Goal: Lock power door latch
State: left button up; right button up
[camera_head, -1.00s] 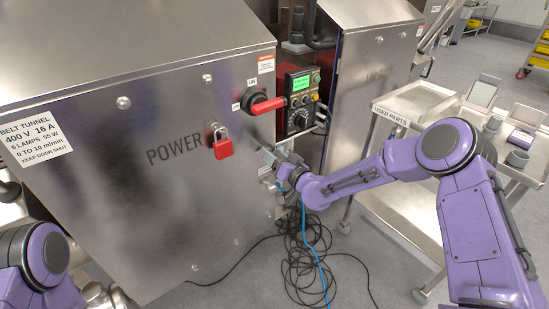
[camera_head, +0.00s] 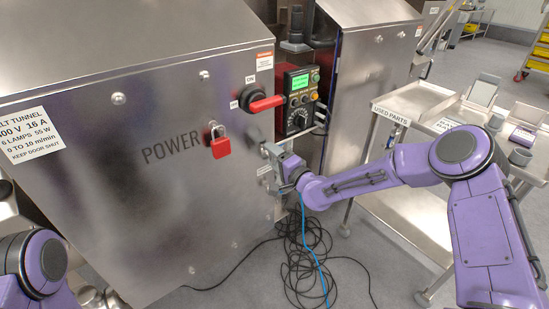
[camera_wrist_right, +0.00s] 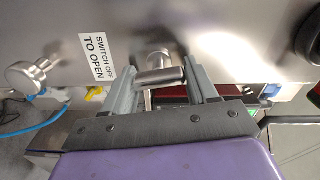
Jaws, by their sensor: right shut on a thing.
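The steel power door (camera_head: 130,210) is shut against the cabinet, with POWER lettering. Its latch is at the door's right edge, mostly hidden by my right gripper (camera_head: 271,156) in the head view. In the right wrist view a short steel latch handle (camera_wrist_right: 160,76) lies crosswise between the two fingers of my right gripper, which is shut on it. A red padlock (camera_head: 220,147) hangs on the door. The red switch handle (camera_head: 266,104) points right, above the latch. My left arm shows at the lower left; its gripper cannot be made out.
A control box (camera_head: 297,98) with a green screen stands right of the switch. A label (camera_wrist_right: 97,57) reads SWITCH OFF TO OPEN. Black and blue cables (camera_head: 305,260) lie on the floor below. A used-parts cart (camera_head: 415,205) stands behind my right arm.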

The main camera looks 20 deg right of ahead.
jog(key=shift+f+m, duration=0.1)
jog(key=shift+m, duration=0.7)
jog(key=o, duration=1)
jog(key=v, duration=1)
jog(key=shift+s+d, duration=0.1)
jog(key=shift+s, duration=0.15)
